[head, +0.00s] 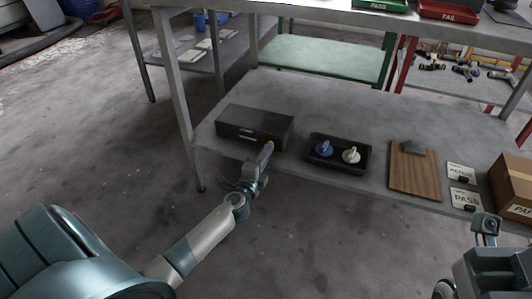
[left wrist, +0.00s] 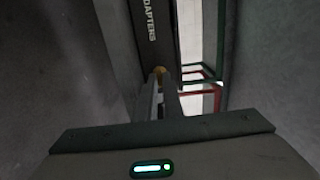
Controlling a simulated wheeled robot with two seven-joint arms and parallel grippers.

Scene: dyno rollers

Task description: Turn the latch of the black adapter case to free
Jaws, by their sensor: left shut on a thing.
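The black adapter case (head: 254,128) sits closed at the near left part of the lower grey shelf, with a pale label and handle on its front. In the left wrist view its dark face (left wrist: 152,30) shows the letters "DAPTERS" running along it. My left gripper (head: 266,152) is at the right end of the case's front. It is shut on a small yellow-orange latch (left wrist: 159,71), which shows at the fingertips (left wrist: 159,84). The fingers hide most of the latch, so its turn angle is unclear. My right arm (head: 486,262) is at the lower right, its fingers not clear.
Right of the case is a black tray (head: 325,166) with a blue knob (head: 324,148) and a white knob (head: 351,155). Further right are a wooden clipboard (head: 414,172), label cards (head: 465,198) and a cardboard box (head: 512,185). An upper shelf overhangs behind.

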